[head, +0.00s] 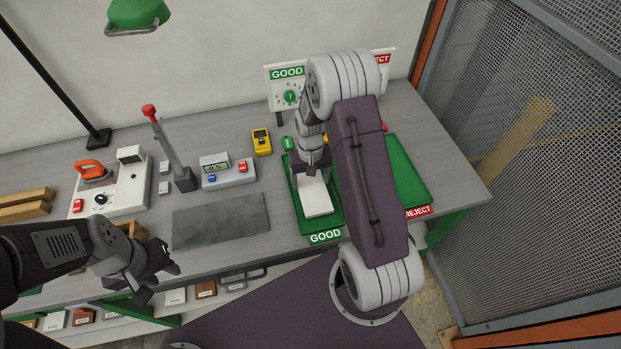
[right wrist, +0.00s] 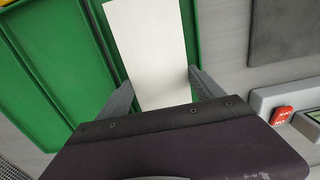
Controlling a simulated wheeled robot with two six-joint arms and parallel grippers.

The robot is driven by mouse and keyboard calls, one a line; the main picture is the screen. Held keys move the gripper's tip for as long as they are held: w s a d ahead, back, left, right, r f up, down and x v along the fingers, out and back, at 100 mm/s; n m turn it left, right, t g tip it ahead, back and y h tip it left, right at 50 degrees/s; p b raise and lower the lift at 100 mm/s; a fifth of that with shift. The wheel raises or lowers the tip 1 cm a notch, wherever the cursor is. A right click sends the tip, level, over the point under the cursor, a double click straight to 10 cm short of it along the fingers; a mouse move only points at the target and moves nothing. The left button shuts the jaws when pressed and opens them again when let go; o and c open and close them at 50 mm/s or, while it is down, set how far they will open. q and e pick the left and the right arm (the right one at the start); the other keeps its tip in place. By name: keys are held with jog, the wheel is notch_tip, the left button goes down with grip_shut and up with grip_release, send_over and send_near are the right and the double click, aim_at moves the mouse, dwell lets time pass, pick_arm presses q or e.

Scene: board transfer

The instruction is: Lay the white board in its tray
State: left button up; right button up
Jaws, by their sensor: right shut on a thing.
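The white board (head: 317,198) is over the green GOOD tray (head: 336,222), inside its outline in the head view. I cannot tell whether it touches the tray floor. My right gripper (head: 311,173) points down at the board's far end and is shut on it. In the right wrist view the white board (right wrist: 150,45) lies between the two fingers (right wrist: 162,93), with green tray surface (right wrist: 40,60) around it. My left gripper (head: 163,277) is empty near the table's front edge, its fingers apart.
The green REJECT tray (head: 408,180) is just right, partly behind my right arm. Left of the GOOD tray are a grey mat (head: 220,220), a small meter box (head: 228,172), a yellow multimeter (head: 261,142) and a red-topped lever (head: 170,145). A mesh fence (head: 530,130) bounds the right.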

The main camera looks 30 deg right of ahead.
jog(key=shift+f, duration=0.5)
jog(key=shift+r, duration=0.15)
jog(key=shift+f, duration=0.4)
jog(key=o, duration=1.6)
jog(key=shift+r, duration=0.1)
notch_tip(320, 180, up, 9)
jog(key=shift+f+b, duration=0.1)
jog(key=shift+b, duration=0.5)
